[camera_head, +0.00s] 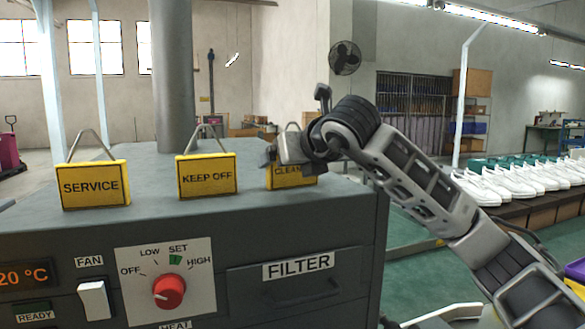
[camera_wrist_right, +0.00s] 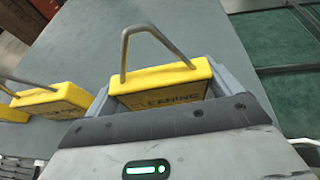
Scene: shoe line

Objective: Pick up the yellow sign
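Three yellow signs with grey wire handles stand on top of the grey machine: the SERVICE sign (camera_head: 93,186) at left, the KEEP OFF sign (camera_head: 207,176) in the middle, and the CLEANING sign (camera_head: 291,178) at right. My right gripper (camera_head: 279,152) is at the CLEANING sign and hides part of its top. In the right wrist view the CLEANING sign (camera_wrist_right: 160,88) stands between the widely spread fingers (camera_wrist_right: 165,88), with its handle upright. Contact with the fingers is not clear. My left gripper is not in view.
The machine (camera_head: 230,225) has a red knob (camera_head: 169,291) and a white switch (camera_head: 95,300) on its front. A grey column (camera_head: 172,75) rises behind the signs. Rows of white shoes (camera_head: 515,180) stand at the right.

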